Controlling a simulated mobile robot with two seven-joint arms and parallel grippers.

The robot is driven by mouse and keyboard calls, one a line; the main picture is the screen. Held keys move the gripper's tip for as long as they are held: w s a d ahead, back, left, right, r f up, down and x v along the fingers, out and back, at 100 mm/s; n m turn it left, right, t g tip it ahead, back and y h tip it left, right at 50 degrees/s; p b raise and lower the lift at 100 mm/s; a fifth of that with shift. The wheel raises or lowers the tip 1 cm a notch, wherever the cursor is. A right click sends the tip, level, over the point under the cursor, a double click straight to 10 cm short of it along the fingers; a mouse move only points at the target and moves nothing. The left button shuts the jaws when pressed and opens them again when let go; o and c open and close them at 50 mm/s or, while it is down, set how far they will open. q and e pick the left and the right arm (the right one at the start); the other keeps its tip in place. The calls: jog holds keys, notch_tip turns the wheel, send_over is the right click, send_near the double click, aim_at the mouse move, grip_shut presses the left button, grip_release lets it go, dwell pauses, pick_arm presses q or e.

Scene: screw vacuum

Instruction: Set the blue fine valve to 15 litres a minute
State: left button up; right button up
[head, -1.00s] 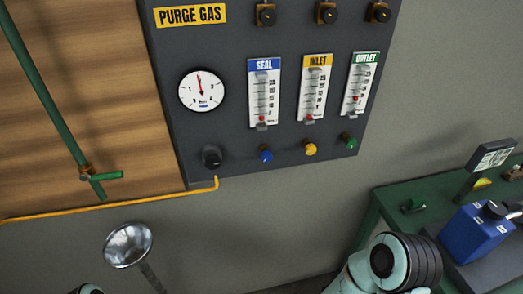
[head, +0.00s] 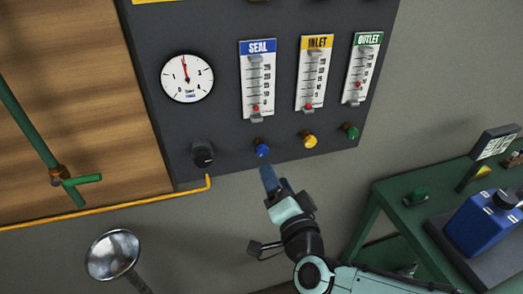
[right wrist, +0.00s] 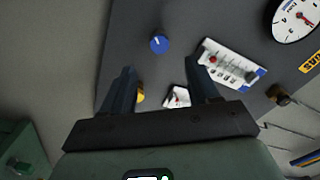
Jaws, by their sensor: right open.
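The blue fine valve (head: 262,149) is a small round knob under the SEAL flowmeter (head: 257,80) on the dark panel. The red float of that meter (head: 256,108) sits near the bottom of its scale; the numbers are too small to read surely. My right gripper (head: 267,172) points up at the blue knob from just below it. In the right wrist view the gripper (right wrist: 163,76) is open, with the blue knob (right wrist: 159,44) beyond the fingertips, roughly centred between them, and nothing held. My left gripper is out of view.
A yellow knob (head: 309,139) and a green knob (head: 350,131) sit right of the blue one, and a black knob (head: 203,154) to its left. A pressure gauge (head: 187,78) is above.

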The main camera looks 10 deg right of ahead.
aim_at(263, 153)
jog(key=w, duration=1)
jog(key=shift+w+a+p, duration=0.2)
jog(key=shift+w+p, duration=0.1)
jog(key=shift+w, duration=0.1)
jog(key=c, duration=1)
